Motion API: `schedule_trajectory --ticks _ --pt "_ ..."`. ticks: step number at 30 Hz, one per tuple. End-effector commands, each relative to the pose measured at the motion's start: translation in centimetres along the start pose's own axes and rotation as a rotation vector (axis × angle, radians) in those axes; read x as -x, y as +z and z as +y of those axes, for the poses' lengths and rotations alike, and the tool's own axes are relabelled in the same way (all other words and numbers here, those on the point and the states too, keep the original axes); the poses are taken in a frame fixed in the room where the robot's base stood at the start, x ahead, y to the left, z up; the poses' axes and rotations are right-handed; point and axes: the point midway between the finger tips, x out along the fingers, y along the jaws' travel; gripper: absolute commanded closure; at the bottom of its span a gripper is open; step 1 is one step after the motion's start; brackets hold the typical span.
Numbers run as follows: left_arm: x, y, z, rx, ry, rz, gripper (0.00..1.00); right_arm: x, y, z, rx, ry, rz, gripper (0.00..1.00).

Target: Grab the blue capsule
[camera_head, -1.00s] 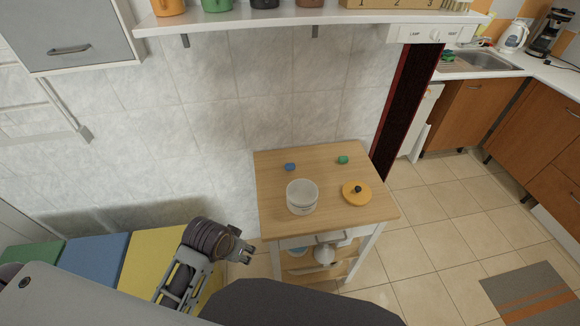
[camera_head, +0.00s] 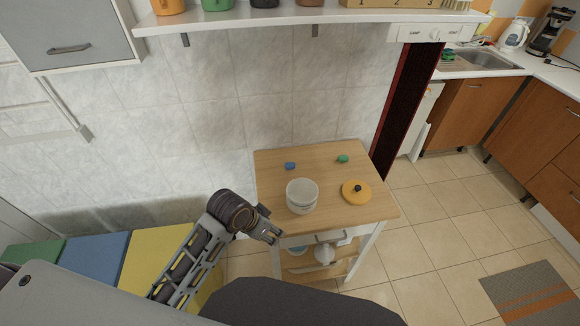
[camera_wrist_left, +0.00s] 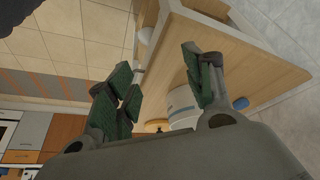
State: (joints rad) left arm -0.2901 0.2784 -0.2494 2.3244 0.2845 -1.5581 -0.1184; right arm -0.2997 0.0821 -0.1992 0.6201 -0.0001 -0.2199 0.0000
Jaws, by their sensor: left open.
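The blue capsule (camera_head: 290,166) lies on the wooden tabletop (camera_head: 322,162), towards its back left, behind the white pot. In the left wrist view the blue capsule (camera_wrist_left: 241,103) shows on the light wood, to the right of the fingers. My left gripper (camera_head: 272,234) is at the front left edge of the table, in front of and apart from the capsule. In the left wrist view the left gripper (camera_wrist_left: 165,90) has its green-padded fingers spread apart with nothing between them. My right gripper is not in view.
A white pot (camera_head: 302,197) stands between the left gripper and the capsule. A green capsule (camera_head: 343,159) and a yellow lid with a dark knob (camera_head: 352,198) are on the table's right side. The shelf (camera_head: 315,20) hangs on the wall above.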

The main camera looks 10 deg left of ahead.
Motion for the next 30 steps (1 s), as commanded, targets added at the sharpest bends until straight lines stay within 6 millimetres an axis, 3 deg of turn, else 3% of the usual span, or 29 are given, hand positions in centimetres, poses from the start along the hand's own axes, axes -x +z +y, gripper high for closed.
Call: schedule_trajectory --ticks 16,30 --pt "-0.9 -6.4 -0.2 -0.287 0.114 0.024 0.48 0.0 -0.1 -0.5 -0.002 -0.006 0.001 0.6" --pt "-0.4 -10.3 -2.9 -0.466 0.172 0.005 0.48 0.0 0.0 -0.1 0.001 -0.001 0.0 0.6"
